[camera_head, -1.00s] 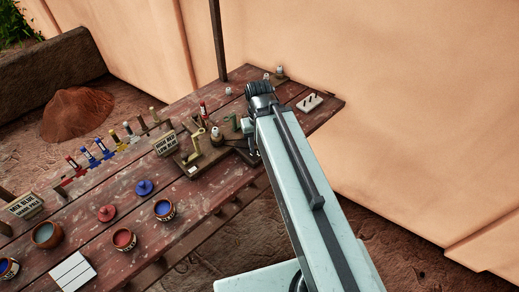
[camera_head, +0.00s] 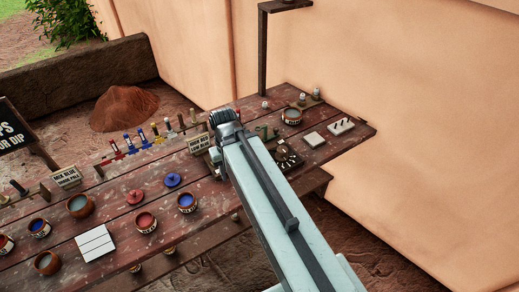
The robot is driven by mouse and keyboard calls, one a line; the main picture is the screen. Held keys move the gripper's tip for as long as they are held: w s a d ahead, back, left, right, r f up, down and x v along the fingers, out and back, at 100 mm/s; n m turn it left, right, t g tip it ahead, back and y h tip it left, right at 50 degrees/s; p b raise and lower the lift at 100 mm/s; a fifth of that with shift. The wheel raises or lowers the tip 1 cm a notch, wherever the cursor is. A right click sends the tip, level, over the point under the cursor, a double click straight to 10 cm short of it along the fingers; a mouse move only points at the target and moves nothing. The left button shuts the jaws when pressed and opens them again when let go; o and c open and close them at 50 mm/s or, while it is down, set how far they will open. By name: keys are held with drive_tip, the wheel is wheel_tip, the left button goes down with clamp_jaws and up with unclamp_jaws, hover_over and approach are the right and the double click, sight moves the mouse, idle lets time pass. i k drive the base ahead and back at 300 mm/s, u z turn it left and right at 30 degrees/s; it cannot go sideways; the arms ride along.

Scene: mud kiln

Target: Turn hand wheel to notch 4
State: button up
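A dark plate (camera_head: 288,157) with pale marks round it lies on the table to the right of my arm; it may be the hand wheel's dial, but it is too small to read a notch or pointer. A green piece (camera_head: 266,132) stands just behind it. My pale arm reaches up from the bottom right across the table and covers part of the board beside the plate. Its dark rounded joint is near the "mix red" sign (camera_head: 199,143). My gripper's fingers are hidden behind the arm, so any contact with the wheel cannot be seen.
The long wooden table (camera_head: 112,205) holds paint pots, a red lid (camera_head: 135,196), a blue lid (camera_head: 172,180) and a white tile (camera_head: 96,246). A dark post (camera_head: 262,55) rises at the back. A bowl (camera_head: 292,116) and a pegged block (camera_head: 341,126) stand at the right.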

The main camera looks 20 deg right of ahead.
sight(281, 155)
drive_tip(key=u, duration=0.35)
drive_tip(key=k, duration=1.2)
drive_tip(key=z, duration=0.75)
drive_tip(key=i, duration=1)
drive_tip(key=u, duration=0.05)
